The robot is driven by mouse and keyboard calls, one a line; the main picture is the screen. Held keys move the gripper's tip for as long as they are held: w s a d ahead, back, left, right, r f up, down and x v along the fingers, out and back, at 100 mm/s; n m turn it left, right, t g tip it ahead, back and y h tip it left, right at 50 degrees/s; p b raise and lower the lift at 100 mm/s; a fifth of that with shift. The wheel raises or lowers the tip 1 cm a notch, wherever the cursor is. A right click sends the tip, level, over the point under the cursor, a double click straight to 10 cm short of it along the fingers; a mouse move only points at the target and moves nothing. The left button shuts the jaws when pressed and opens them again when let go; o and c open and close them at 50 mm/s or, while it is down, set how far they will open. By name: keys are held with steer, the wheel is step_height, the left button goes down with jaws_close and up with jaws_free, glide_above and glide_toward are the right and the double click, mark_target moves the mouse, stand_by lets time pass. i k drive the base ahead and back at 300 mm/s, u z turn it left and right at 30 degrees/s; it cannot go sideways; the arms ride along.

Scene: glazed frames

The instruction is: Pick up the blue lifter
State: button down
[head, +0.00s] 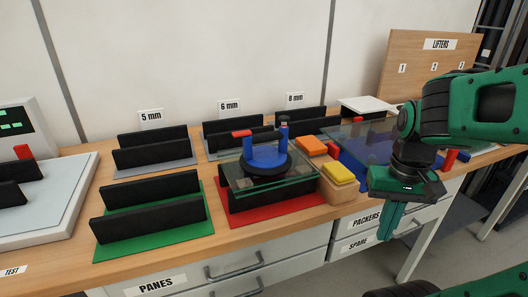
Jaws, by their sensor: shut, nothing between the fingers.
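The blue lifter (266,158) stands on a clear glass pane (305,186) near the middle of the bench. It has a blue handle and body with a dark round base. The pane lies over black slotted supports on a red mat. My gripper (385,225) is at the right, pointing down in front of the bench's front edge. Its green fingers are shut together and empty. It is well to the right of the lifter, apart from it.
Another glass pane (360,130) lies over blue parts behind my gripper. Black racks on a green mat (155,238) stand left. A LIFTERS board (433,58) stands back right.

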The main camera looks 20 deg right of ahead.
mark_target(261, 160)
steer(key=z, duration=1.95)
steer(key=k, duration=0.6)
steer(key=u, duration=0.9)
steer(key=i, duration=0.95)
